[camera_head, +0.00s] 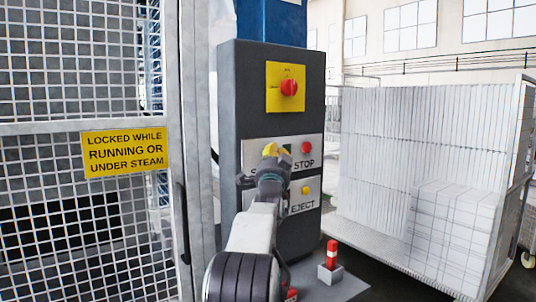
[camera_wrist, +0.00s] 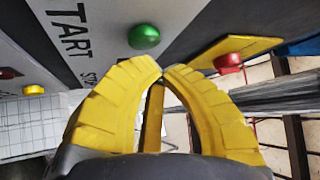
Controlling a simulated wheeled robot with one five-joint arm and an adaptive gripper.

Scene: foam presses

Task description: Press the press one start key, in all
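In the wrist view the green key (camera_wrist: 143,37) is a round dome on a pale plate marked "TART", just beyond my fingertips. My gripper (camera_head: 271,150) is in front of the dark control box (camera_head: 235,105). In the wrist view its yellow fingers (camera_wrist: 162,73) are shut with the tips together and nothing between them. The tips look apart from the key; the exact gap is hard to tell.
The red stop key (camera_head: 306,147) is right of the green one. A yellow eject key (camera_head: 306,190) is below, and a red rotary switch (camera_head: 289,87) on a yellow plate is above. A mesh gate (camera_head: 60,225) stands left, a cart of white blocks (camera_head: 415,165) right.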

